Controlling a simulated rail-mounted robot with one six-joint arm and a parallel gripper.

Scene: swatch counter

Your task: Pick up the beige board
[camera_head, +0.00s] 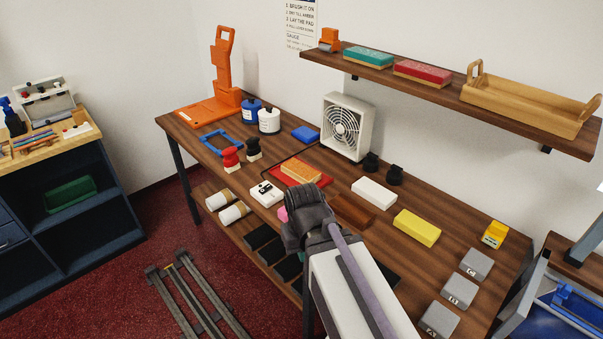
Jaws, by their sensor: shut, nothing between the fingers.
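No board is plainly beige. My dark gripper (298,218) is over the front middle of the table, in front of the tan block and left of the brown slab (352,210). It is shut and empty, apart from both pale pieces. Its fingertips are hard to make out. My arm hides part of the table front.
A yellow slab (417,228) and several grey blocks (475,264) lie right. A white device (266,193) and pink item (282,214) are left of my gripper. A fan (346,126) stands behind. A shelf (430,87) overhangs the back. Bare wood shows between the slabs.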

